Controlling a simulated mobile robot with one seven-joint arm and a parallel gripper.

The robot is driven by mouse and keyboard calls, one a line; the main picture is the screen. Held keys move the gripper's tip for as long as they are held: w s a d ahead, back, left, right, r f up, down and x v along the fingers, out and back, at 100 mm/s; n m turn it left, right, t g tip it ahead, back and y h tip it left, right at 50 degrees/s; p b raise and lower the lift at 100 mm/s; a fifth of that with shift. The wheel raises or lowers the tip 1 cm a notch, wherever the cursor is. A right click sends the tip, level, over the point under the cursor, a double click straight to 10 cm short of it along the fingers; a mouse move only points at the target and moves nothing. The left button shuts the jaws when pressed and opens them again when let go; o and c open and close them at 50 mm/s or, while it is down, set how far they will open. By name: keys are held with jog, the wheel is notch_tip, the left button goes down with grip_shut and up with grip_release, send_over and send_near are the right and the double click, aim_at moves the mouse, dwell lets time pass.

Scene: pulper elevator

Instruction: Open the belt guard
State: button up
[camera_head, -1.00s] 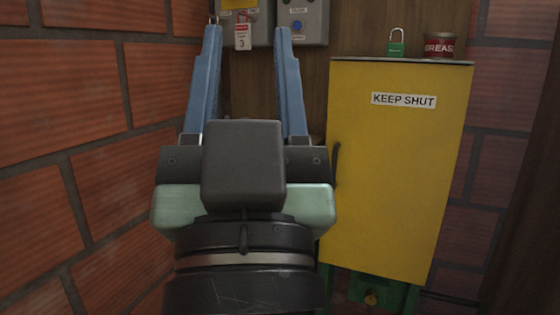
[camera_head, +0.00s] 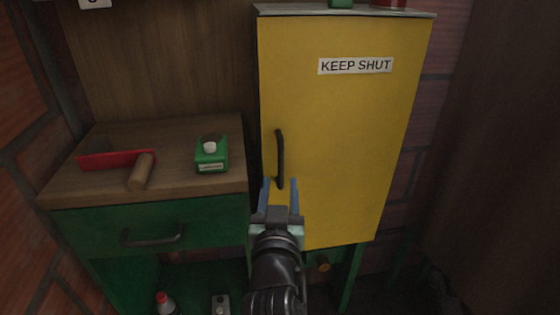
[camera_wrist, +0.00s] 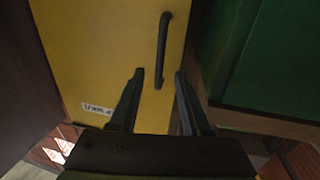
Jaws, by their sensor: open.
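The belt guard is a yellow door (camera_head: 335,140) with a "KEEP SHUT" label, closed in the head view. Its black vertical bar handle (camera_head: 281,158) is near the door's left edge. The door (camera_wrist: 100,50) also fills much of the wrist view, with the handle (camera_wrist: 163,50) near the top middle. My gripper (camera_head: 279,183) is open, with its blue fingers just below or in front of the handle's lower end.
A wooden bench top (camera_head: 100,190) stands left of the door, bearing a red tool with a wooden handle (camera_head: 120,160) and a green box (camera_head: 211,152). A green drawer (camera_head: 160,230) with a handle is below. A green can and red tin stand on the cabinet top.

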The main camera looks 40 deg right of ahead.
aim_at(281, 166)
jog(key=x, duration=0.7)
jog(key=shift+w+d+b, duration=0.25)
jog(key=shift+w+b, duration=0.05)
jog(key=shift+b, duration=0.05)
grip_shut()
dwell(1.0)
